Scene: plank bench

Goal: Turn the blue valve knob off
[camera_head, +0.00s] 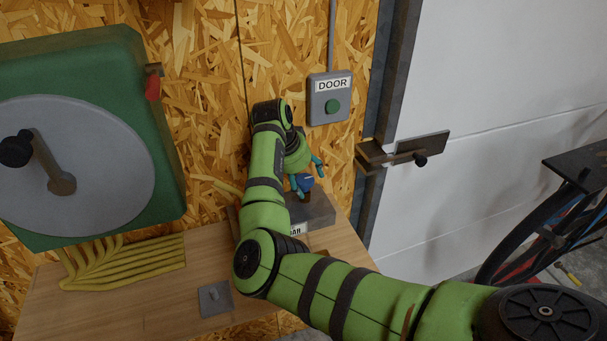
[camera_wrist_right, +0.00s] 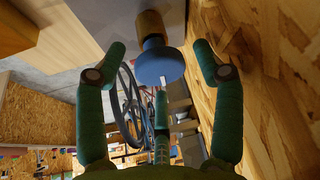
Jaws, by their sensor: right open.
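The blue valve knob (camera_head: 303,182) shows in the head view just above a grey box (camera_head: 318,212) on the bench, partly covered by my right gripper (camera_head: 306,170). In the right wrist view the knob (camera_wrist_right: 158,65) is a round blue disc on a brass-coloured stem (camera_wrist_right: 151,24). My right gripper (camera_wrist_right: 158,62) is open, with a green finger on either side of the knob and a third finger below it. The side fingers stand apart from the knob. My left gripper is in neither view.
A plank bench (camera_head: 130,300) carries yellow hoses (camera_head: 125,262) and a small grey plate (camera_head: 215,299). A green machine with a grey crank disc (camera_head: 75,165) stands left. A DOOR button box (camera_head: 330,98) is on the chipboard wall. A latch (camera_head: 405,150) and bicycle wheel (camera_head: 530,235) are right.

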